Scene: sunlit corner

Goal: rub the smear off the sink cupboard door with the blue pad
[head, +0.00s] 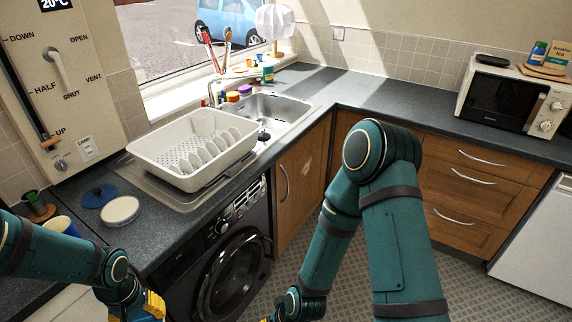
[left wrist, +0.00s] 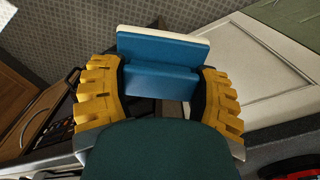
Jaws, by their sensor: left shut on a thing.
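The wooden sink cupboard door (head: 302,180) stands under the sink, right of the washing machine. A faint pale mark (head: 308,162) shows on its upper part; I cannot tell whether it is the smear or light. My left gripper (head: 150,305) is low at the bottom left of the head view, in front of the worktop and well apart from the door. In the left wrist view its yellow fingers are shut on the blue pad (left wrist: 158,48), which has a pale edge layer. My right gripper (head: 268,319) barely shows at the bottom edge; its fingers are mostly cut off.
The black washing machine (head: 228,262) stands between my left gripper and the door. My right arm crosses in front of the corner cupboards. A white dish rack (head: 190,150) stands by the sink (head: 270,110). A pale panel (left wrist: 275,65) is right of the pad. The patterned floor is clear.

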